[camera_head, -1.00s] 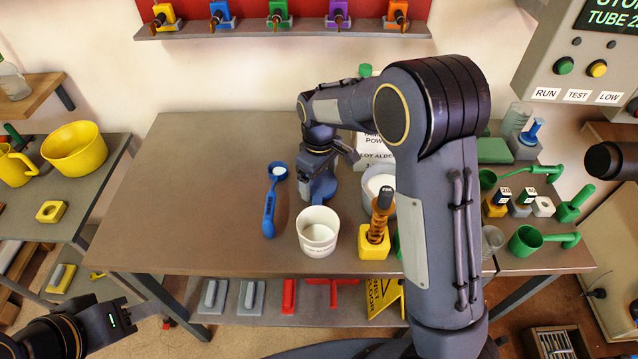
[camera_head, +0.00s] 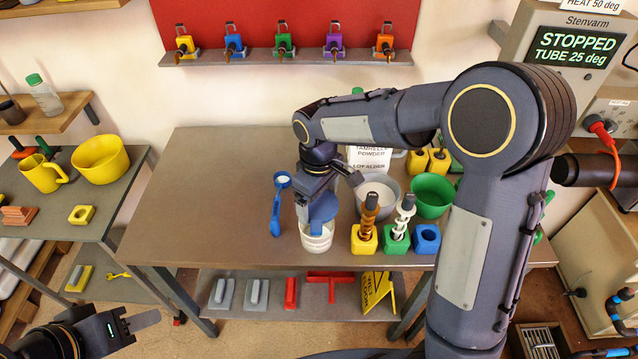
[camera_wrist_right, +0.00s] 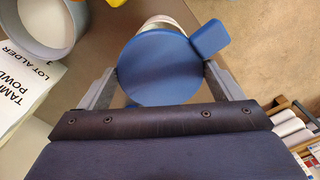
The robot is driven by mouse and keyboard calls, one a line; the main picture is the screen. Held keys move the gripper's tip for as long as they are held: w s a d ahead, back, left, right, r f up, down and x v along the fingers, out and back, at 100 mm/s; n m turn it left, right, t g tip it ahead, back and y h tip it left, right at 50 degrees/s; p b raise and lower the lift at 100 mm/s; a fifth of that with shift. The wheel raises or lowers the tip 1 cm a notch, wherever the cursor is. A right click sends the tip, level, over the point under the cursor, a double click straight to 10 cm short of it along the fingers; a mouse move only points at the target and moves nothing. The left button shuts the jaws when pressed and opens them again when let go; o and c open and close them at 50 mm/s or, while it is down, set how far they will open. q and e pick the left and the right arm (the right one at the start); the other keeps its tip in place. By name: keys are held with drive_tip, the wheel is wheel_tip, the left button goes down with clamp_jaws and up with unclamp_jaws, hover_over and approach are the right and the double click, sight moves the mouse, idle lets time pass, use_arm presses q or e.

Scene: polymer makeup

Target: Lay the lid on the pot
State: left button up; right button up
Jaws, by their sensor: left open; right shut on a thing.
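The white pot (camera_head: 316,241) stands on the grey table in the head view, left of the yellow block. The blue lid (camera_head: 324,206), a round disc with a square tab, is above the pot's mouth and looks tilted in the head view. My right gripper (camera_wrist_right: 163,80) is shut on the lid (camera_wrist_right: 158,68), with a finger at each side of the disc. In the right wrist view the lid covers most of the pot (camera_wrist_right: 165,22); whether they touch I cannot tell. My left gripper (camera_head: 135,325) is open and empty at the lower left, away from the table.
A blue scoop (camera_head: 276,207) lies left of the pot. A yellow block (camera_head: 364,240), a green block (camera_head: 396,242) and a blue block (camera_head: 426,238) stand to the right. A grey bowl (camera_head: 378,188) and a labelled powder box (camera_head: 368,157) are behind. The table's left part is clear.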

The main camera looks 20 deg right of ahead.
sight(318, 216)
drive_tip(key=shift+s, duration=0.1)
idle(0.3)
drive_tip(key=shift+f+b, duration=2.5)
drive_tip(key=shift+f, duration=0.8)
drive_tip(key=shift+f, duration=0.1)
drive_tip(key=o, duration=0.8)
drive_tip(key=shift+c, duration=0.2)
